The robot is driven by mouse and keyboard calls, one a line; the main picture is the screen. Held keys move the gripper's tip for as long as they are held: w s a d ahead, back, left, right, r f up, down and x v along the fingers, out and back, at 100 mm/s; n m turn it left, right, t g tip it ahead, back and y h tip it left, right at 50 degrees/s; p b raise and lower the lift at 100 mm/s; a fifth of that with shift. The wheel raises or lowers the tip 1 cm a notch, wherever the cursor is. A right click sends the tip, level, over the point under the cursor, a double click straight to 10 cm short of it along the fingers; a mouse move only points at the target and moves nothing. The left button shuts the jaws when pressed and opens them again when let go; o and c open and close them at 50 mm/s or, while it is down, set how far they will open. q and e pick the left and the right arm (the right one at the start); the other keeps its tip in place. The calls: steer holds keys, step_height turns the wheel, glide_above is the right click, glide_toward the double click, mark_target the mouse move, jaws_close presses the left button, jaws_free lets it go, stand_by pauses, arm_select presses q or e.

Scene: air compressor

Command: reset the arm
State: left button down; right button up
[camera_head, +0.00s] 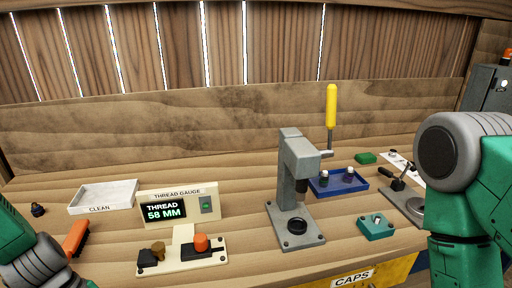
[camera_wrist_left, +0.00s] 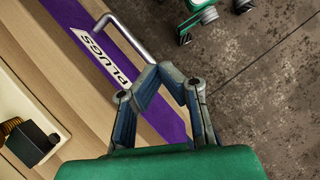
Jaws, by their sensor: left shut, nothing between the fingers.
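My left gripper (camera_wrist_left: 165,72) shows in the left wrist view with its fingertips together and nothing between them. It is over the front of the bench, beside the bent metal handle (camera_wrist_left: 122,28) of a purple drawer labelled PLUGS (camera_wrist_left: 101,58). I cannot tell whether the fingertips touch the handle. In the head view, part of my left arm (camera_head: 30,255) shows at the lower left, its gripper out of frame. My right arm (camera_head: 465,175) fills the right side, its gripper also out of view. A grey press (camera_head: 290,160) with an upright yellow lever handle (camera_head: 331,105) stands mid-bench.
A thread gauge (camera_head: 178,205) reads 58 MM. Its base holds a black block and an orange knob (camera_head: 201,242). A white CLEAN tray (camera_head: 107,195), blue tray (camera_head: 338,186), teal block (camera_head: 376,227) and yellow CAPS drawer (camera_head: 398,270) are around. Bare floor (camera_wrist_left: 255,75) lies beyond the bench edge.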

arm_select(q)
steer(key=s+f+m+t+y+b, duration=0.1)
steer(key=s+f+m+b, duration=0.3)
steer(key=f, duration=0.6)
steer(key=s+f+m+y+b, duration=0.4)
steer(key=s+f+m, duration=0.4)
steer(key=f+m, duration=0.2)
steer(key=shift+s+a+m+t, duration=0.15)
steer(key=shift+a+m+t, duration=0.2)
steer(key=shift+m, duration=0.25)
arm_select(e)
step_height(320, 180, down, 9)
steer(key=shift+d+r, duration=0.15)
arm_select(q)
steer(key=shift+a, duration=0.1)
arm_select(e)
steer(key=shift+s, duration=0.1)
